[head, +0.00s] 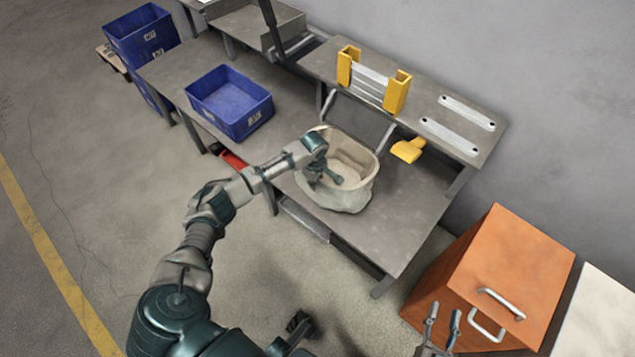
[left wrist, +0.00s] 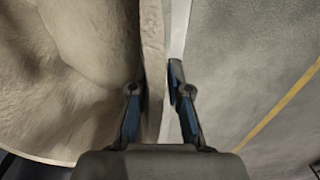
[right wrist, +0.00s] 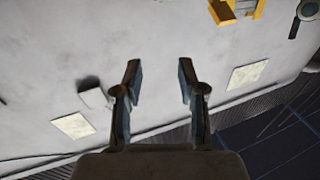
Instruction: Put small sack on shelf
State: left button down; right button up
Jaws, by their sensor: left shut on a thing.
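The small sack (head: 350,198) is a beige, open-topped sack standing upright on the lower bench top (head: 408,212). My left gripper (head: 324,177) reaches over its near rim in the head view. In the left wrist view, the left gripper (left wrist: 155,95) is shut on the sack's rim (left wrist: 152,50), with the sack's hollow inside to the left. The shelf (head: 425,103) is the raised grey board behind the sack along the wall. My right gripper (head: 441,322) is open and empty at the lower right; its spread fingers show in the right wrist view (right wrist: 160,85).
On the shelf stand a yellow bracket piece (head: 396,92) and flat metal plates (head: 467,112). A yellow object (head: 408,151) lies right of the sack. A blue crate (head: 230,103) stands left on the bench. An orange box with handles (head: 500,270) stands at right.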

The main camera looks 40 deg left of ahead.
pick_arm(q)
jog(key=shift+w+a, duration=0.1)
jog(key=c, duration=1.2)
grip_release()
jog(key=shift+f, duration=0.15)
jog(key=shift+o, duration=0.4)
pick_arm(e)
jog(key=shift+w+a+r+t, duration=0.1)
jog(key=shift+a+r+t, duration=0.05)
jog(key=shift+r+t, duration=0.15)
